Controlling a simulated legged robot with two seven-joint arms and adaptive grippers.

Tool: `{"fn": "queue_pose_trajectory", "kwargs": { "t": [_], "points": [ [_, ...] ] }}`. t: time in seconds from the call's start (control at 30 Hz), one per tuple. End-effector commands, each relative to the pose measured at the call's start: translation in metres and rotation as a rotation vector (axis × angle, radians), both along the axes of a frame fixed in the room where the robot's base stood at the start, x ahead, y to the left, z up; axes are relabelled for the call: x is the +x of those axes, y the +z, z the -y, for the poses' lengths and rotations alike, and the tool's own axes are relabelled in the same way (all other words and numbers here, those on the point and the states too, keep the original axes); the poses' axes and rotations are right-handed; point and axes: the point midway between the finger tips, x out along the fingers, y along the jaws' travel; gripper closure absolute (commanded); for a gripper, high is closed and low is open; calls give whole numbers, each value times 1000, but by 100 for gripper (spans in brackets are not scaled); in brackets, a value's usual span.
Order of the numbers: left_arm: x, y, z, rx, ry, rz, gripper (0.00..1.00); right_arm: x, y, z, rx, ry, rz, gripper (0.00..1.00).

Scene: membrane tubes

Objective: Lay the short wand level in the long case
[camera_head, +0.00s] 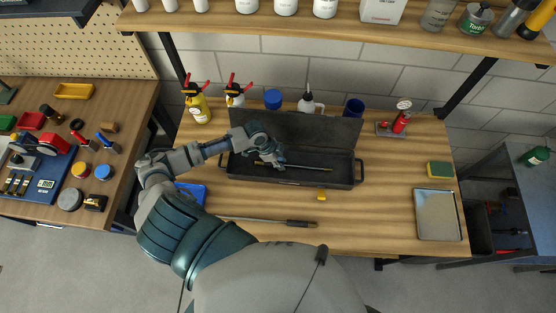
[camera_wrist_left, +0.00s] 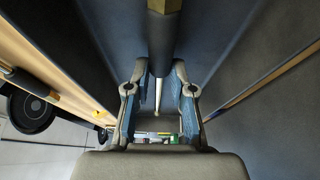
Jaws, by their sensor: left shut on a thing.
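The long case (camera_head: 345,184) is a dark open box on the wooden table, with its lid raised at the back. My left gripper (camera_head: 279,164) reaches down into it, left of its middle. The gripper is shut on the short wand (camera_head: 308,168), whose thin rod runs right inside the case outline, close to level. In the left wrist view the fingers (camera_wrist_left: 159,88) flank the wand's dark grip (camera_wrist_left: 161,40), which has a brass-coloured end. Whether the wand touches the case floor cannot be told. My right gripper is not in view.
A longer wand (camera_head: 270,221) lies on the table in front of the case. A small yellow piece (camera_head: 321,194) sits near the case front. Spray bottles (camera_head: 197,105) and blue containers stand behind. A metal tray (camera_head: 437,214) and sponge (camera_head: 439,169) are at right.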

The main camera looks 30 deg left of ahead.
Motion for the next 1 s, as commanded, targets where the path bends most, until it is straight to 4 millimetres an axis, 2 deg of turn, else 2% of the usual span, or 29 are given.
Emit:
{"fn": "queue_pose_trajectory", "kwargs": {
  "t": [0.07,0.1,0.2,0.37,0.5,0.57,0.67,1.0],
  "points": [
    [0,0,-3,-2,1,-1,100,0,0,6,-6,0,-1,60],
    [0,-1,-5,-4,2,-1,69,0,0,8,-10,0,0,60],
    [0,-1,-6,-5,2,-1,48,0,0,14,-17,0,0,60],
    [0,-2,-7,-7,2,0,48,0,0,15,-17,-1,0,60],
    [0,0,-6,-3,2,-2,48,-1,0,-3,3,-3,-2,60],
    [-1,3,-7,-3,2,-1,48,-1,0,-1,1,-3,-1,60],
    [-2,16,-11,1,2,2,48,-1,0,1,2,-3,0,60],
    [-14,82,-41,-1,2,1,48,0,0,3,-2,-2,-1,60]
  ]
}}
